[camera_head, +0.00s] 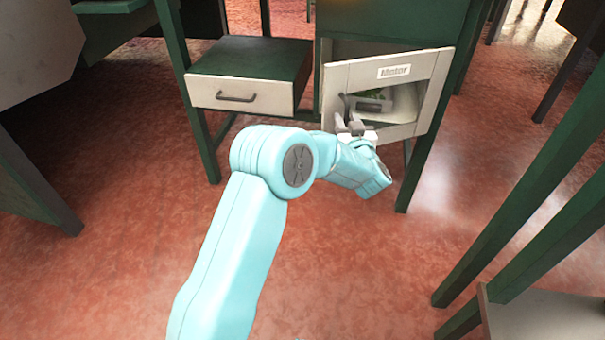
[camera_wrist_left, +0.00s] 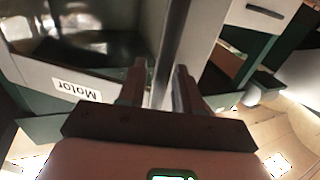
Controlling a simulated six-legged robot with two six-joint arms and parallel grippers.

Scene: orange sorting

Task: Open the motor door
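The motor door (camera_head: 437,90) is a pale frame with a "Motor" label and a window-like opening. It stands at an angle to the green cabinet, appearing partly open, and a grey and green item shows through the opening. My left gripper (camera_head: 352,122) is at the door's lower left, by its dark handle (camera_head: 345,105). In the left wrist view, the label (camera_wrist_left: 78,89) appears upside down at left. The fingers of my left gripper (camera_wrist_left: 160,85) lie on either side of a grey upright bar; whether they press on it is unclear. My right gripper is out of view.
A grey-fronted drawer (camera_head: 240,95) with a dark handle sits left of the door and sticks out. Green table legs (camera_head: 195,120) stand beside it. Another green-legged table (camera_head: 540,240) is at the right. The red floor in front is open.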

